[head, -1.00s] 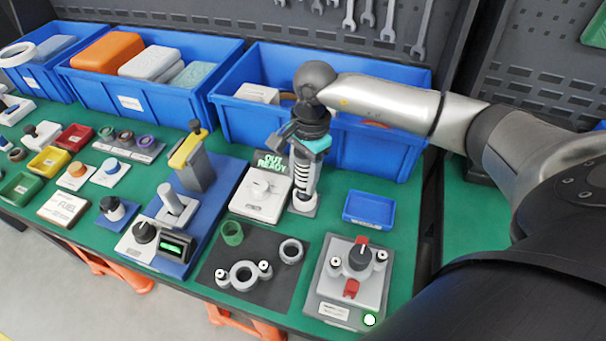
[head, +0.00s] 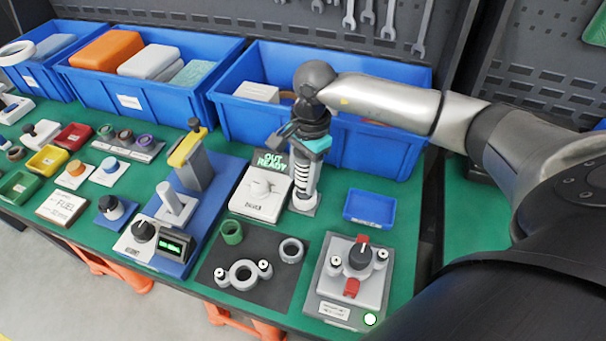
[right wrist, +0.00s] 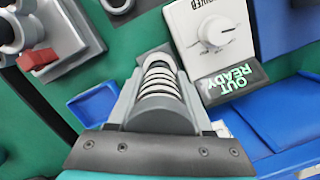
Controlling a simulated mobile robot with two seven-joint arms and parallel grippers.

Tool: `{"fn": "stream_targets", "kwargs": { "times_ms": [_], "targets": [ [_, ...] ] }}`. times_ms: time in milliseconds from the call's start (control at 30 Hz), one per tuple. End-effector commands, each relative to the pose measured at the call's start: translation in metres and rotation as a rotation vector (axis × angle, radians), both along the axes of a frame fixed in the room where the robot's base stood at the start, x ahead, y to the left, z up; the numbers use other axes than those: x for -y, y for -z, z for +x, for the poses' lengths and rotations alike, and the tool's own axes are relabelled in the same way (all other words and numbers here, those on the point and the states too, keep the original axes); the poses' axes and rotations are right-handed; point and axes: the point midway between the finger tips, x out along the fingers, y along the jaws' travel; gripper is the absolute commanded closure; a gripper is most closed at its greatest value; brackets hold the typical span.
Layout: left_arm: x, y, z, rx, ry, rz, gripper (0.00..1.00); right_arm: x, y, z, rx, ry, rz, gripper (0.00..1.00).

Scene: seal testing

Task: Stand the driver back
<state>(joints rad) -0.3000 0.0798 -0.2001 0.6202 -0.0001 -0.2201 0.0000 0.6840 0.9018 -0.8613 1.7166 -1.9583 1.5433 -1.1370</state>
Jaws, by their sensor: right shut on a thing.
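My right gripper (head: 306,172) points down at the back of the green table, to the right of the white device with the OUT READY display. It is shut on a ribbed white and dark upright piece, which I take to be the driver (head: 304,187). The driver stands roughly upright, its lower end at a small pale base (head: 304,205) on the table. In the right wrist view the ribbed driver (right wrist: 161,87) shows between the grey fingers. The fingers hide part of it, and I cannot tell how its tip sits in the base. My left gripper is not in view.
The white OUT READY device (head: 260,193) stands close on the left. A shallow blue tray (head: 369,208) lies to the right, and a grey fixture with red parts (head: 351,275) in front of it. A large blue bin (head: 235,119) stands behind. A dark mat (head: 219,262) holds grey parts.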

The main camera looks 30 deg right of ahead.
Motion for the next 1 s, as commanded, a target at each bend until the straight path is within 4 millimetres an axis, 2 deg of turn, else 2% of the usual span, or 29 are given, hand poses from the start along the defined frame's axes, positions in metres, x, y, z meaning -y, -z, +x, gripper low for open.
{"fn": "stream_targets", "kwargs": {
  "times_ms": [567,600,867,1000],
  "targets": [
    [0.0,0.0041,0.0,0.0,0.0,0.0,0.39,0.0009,0.0009,0.0006,0.001,0.001,-0.002,1.0],
    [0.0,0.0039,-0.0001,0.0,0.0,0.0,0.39,0.0009,0.0008,0.0005,0.001,0.001,-0.002,0.45],
    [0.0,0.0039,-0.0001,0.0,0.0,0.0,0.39,0.0004,0.0013,0.0002,0.001,0.001,-0.001,0.16],
    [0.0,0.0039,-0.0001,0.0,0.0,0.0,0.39,0.0002,0.0014,0.0001,0.0,0.0,-0.001,0.15]
  ]
}}
